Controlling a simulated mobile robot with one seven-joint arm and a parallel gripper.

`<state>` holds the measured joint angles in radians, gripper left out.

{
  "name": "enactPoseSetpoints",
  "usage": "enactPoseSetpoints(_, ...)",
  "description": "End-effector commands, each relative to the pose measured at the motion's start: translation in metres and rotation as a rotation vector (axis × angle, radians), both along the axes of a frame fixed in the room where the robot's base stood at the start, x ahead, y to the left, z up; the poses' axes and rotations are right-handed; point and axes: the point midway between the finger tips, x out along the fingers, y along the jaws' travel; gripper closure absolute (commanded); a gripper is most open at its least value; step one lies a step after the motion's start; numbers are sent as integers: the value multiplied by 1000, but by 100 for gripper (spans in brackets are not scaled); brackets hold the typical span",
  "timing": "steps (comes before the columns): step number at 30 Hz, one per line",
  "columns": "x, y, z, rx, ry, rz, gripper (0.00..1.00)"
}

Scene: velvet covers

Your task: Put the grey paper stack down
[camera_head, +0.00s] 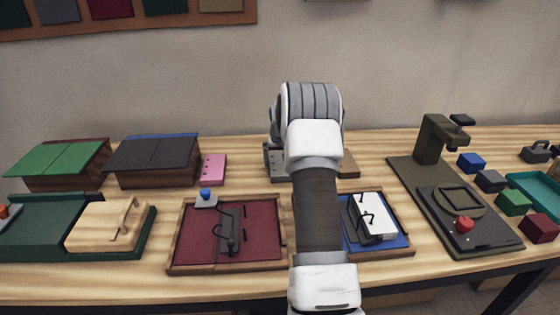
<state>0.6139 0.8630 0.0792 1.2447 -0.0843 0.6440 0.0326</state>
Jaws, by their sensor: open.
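My arm reaches over the middle of the table, and its white and grey wrist (313,135) hides what lies behind and below it. My gripper's jaws do not show. A small grey piece (274,164) shows just left of the wrist at the back of the table. I cannot tell whether it is the grey paper stack, and no other grey stack is clear. A white block or stack (374,216) with black fittings lies on the blue-lined tray (398,245) right of my arm.
A dark red tray (262,215) with a black clamp lies left of my arm. A pink punched piece (213,169) and dark-covered boxes (152,153) stand behind it. A wooden block (108,226) lies left. An olive press (432,140) and coloured blocks (514,201) stand right.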

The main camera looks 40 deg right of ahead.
Motion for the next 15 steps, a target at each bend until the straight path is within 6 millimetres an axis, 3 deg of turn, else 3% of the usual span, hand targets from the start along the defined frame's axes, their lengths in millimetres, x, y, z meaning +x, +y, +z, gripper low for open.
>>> enactPoseSetpoints(15,-32,20,94,-1,-2,-1,0)
